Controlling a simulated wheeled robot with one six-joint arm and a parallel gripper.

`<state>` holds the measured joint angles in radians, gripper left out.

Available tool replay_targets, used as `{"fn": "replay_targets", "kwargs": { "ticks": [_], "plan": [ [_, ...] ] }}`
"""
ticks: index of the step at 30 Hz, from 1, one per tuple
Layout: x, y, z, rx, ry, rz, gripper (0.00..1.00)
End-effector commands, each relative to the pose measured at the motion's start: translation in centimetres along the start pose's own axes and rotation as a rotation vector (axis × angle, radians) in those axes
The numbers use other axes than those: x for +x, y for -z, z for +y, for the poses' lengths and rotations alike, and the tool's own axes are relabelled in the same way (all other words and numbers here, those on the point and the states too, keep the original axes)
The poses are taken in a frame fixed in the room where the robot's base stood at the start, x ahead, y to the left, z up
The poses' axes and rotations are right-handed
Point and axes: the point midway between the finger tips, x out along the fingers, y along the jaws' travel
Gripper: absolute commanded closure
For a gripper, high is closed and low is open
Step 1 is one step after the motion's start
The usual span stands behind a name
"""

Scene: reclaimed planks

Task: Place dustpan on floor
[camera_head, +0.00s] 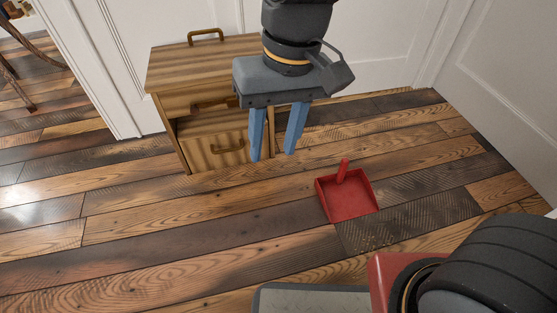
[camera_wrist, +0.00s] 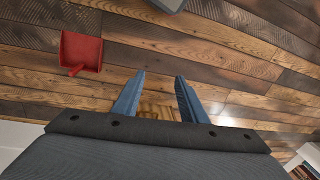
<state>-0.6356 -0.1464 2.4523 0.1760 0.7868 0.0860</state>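The red dustpan (camera_head: 347,194) lies on the plank floor (camera_head: 200,225), with its handle (camera_head: 342,170) toward the back wall. In the wrist view the dustpan (camera_wrist: 82,50) is at the upper left, apart from my fingers. My gripper (camera_head: 272,158) hangs above the floor, to the left of the dustpan and in front of the cabinet in the head view. Its two blue fingers are spread with nothing between them. The fingers also show open in the wrist view (camera_wrist: 158,82).
A wooden cabinet (camera_head: 192,70) with handles stands against the white wall behind my gripper. A white door or panel (camera_head: 490,60) is at the right. Dark curved legs (camera_head: 14,85) show at the far left. The floor at left and centre is clear.

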Motion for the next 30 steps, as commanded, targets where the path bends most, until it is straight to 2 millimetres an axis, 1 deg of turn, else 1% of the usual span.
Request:
{"fn": "replay_targets", "kwargs": {
  "ticks": [1,3,6,9,23,30],
  "plan": [
    [-0.4,-1.6,-0.7,-0.062,-0.002,0.009,0.61],
    [-0.7,-3.2,-1.1,-0.131,-0.008,0.013,0.61],
    [-0.9,-4.8,-1.4,-0.195,-0.011,0.019,0.61],
    [-1.0,-5.5,-1.5,-0.225,-0.014,0.021,0.61],
    [-1.0,-5.6,-1.5,-0.229,-0.014,0.021,0.61],
    [-1.6,-5.6,-1.6,-0.216,-0.01,0.023,0.61]
  ]
}}
